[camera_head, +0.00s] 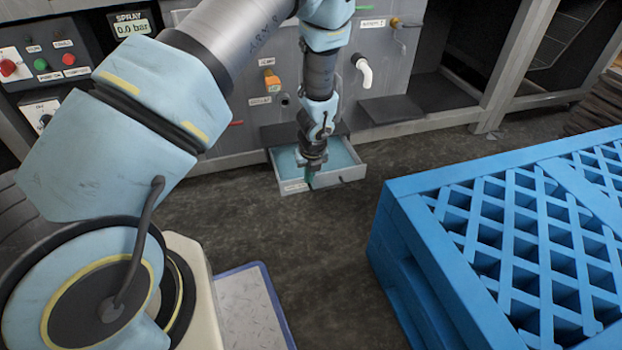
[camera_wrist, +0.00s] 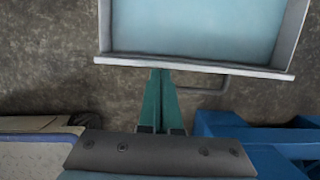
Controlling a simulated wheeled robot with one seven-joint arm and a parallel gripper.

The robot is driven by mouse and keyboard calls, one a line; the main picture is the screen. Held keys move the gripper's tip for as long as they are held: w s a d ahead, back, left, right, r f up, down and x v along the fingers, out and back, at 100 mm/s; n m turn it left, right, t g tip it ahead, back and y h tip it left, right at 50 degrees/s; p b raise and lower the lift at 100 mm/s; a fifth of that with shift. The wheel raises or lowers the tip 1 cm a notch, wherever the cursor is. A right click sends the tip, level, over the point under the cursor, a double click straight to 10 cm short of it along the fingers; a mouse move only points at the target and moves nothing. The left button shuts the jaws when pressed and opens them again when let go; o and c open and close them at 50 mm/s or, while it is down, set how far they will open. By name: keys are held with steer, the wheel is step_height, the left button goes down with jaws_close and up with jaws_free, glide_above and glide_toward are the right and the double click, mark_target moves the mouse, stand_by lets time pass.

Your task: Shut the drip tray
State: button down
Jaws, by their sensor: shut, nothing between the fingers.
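The drip tray (camera_head: 328,178) is a grey drawer with pale blue liquid in it. It stands pulled out at the foot of the grey machine, just above the floor. In the wrist view its front wall (camera_wrist: 245,69) crosses the upper part of the picture, with a thin bar handle (camera_wrist: 208,88) right of my fingers. My gripper (camera_head: 309,181) is shut and empty, pointing down at the tray's front. Its teal fingers also show in the wrist view (camera_wrist: 160,75), with the tips at the front wall. I cannot tell whether they touch it.
A large blue plastic pallet stack (camera_head: 400,225) stands on the right. The machine front (camera_head: 335,60) carries a white spout (camera_head: 364,70), knobs and buttons. A dark ledge (camera_head: 392,108) juts out right of the tray. The dark floor (camera_head: 270,225) before the tray is clear.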

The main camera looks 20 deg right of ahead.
steer(key=w+p, duration=0.1)
steer(key=w, duration=0.2)
steer(key=w+d+p, duration=0.1)
steer(key=w, duration=0.3)
steer(key=w+p, duration=0.2)
steer(key=w, duration=0.2)
steer(key=shift+w+d, duration=0.2)
steer(key=shift+w, duration=0.05)
